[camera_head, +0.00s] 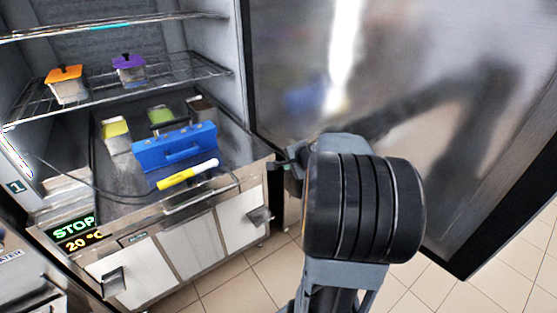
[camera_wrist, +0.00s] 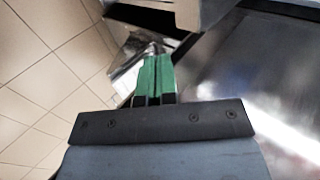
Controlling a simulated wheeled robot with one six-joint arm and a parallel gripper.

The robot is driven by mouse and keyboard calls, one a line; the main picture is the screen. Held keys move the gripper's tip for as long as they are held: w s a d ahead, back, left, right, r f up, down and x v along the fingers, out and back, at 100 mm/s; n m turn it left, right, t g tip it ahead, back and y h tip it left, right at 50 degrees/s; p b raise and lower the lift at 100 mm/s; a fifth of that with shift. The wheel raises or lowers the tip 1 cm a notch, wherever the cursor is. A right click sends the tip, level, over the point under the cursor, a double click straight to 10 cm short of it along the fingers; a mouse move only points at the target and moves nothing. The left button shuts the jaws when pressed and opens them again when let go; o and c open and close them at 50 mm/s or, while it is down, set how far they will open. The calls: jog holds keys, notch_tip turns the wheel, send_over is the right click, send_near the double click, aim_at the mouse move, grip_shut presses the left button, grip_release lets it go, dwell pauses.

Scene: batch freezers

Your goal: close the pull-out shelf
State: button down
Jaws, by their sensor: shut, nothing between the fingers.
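The freezer cabinet stands open at the left of the head view. A low dark shelf (camera_head: 85,205) holds a blue case and its light front edge (camera_head: 200,197) faces me; I take it for the pull-out shelf, but how far it is out is hard to tell. My gripper (camera_head: 283,165) is at the right end of that front edge, partly hidden by my wrist. Contact cannot be made out. In the wrist view, my green fingers (camera_wrist: 154,76) are together, with nothing visible between them.
A blue case (camera_head: 175,148), a yellow-and-white cylinder (camera_head: 188,174) and small tubs lie on the low shelf. A wire shelf (camera_head: 190,72) above bears orange-lidded (camera_head: 66,86) and purple-lidded (camera_head: 129,70) tubs. The open metal door (camera_head: 400,60) stands close on the right. Tiled floor (camera_head: 240,290) is clear in front.

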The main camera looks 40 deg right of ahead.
jog(key=w+f+p, duration=0.1)
jog(key=w, duration=0.5)
jog(key=shift+f, duration=0.3)
jog(key=shift+s, duration=0.1)
